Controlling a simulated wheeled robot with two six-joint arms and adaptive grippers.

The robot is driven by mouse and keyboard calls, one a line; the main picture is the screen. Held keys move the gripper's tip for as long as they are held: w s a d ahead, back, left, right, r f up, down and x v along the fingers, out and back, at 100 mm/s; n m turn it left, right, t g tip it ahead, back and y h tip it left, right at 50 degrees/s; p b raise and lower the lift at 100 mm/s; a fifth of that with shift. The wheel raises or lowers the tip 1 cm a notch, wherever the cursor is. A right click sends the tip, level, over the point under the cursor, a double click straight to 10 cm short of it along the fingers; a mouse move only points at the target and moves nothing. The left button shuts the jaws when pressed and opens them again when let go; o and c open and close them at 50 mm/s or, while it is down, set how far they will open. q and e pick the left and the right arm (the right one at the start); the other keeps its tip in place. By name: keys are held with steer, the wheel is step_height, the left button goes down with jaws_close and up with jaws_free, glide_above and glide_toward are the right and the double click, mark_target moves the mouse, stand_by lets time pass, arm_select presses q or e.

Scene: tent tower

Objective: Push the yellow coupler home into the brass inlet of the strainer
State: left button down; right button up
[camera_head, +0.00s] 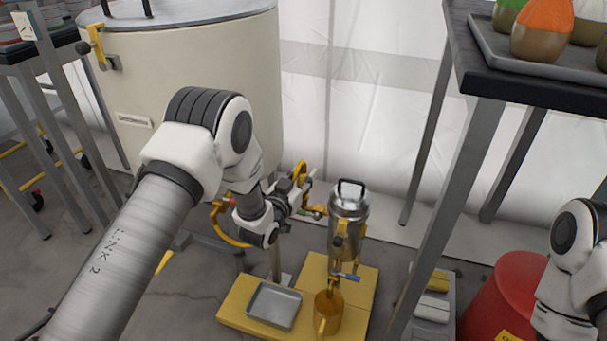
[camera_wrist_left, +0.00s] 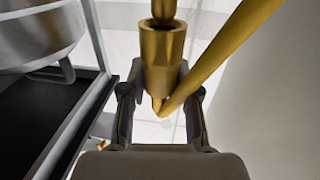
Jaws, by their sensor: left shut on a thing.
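The strainer (camera_head: 348,225) is an upright steel cylinder with a black handle on its lid, right of centre in the head view. Its brass inlet (camera_head: 317,211) points left toward my left gripper (camera_head: 301,190). That gripper is shut on the yellow coupler (camera_wrist_left: 162,62), which shows between its fingers (camera_wrist_left: 160,105) in the left wrist view. A narrower brass piece (camera_wrist_left: 163,9) lines up with the coupler's far end and meets it in the picture. How deep it sits is hidden. In the head view the gripper largely covers the coupler. My right gripper is out of view.
A yellow hose (camera_head: 233,240) loops beside my left gripper. A large cream tank (camera_head: 190,80) stands behind my left arm. The strainer stands on a yellow base (camera_head: 235,306) with a grey tray (camera_head: 273,306) and a brass jug (camera_head: 327,312). A dark table (camera_head: 470,72) is at right.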

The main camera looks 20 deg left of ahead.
arm_select(q)
steer(key=shift+f+b, duration=0.6)
steer(key=shift+f, duration=0.55)
steer(key=c, duration=0.8)
jaws_free()
steer(key=shift+o, duration=0.2)
steer(key=s+a, duration=0.2)
steer(key=s, duration=1)
steer(key=shift+w+f, duration=0.1)
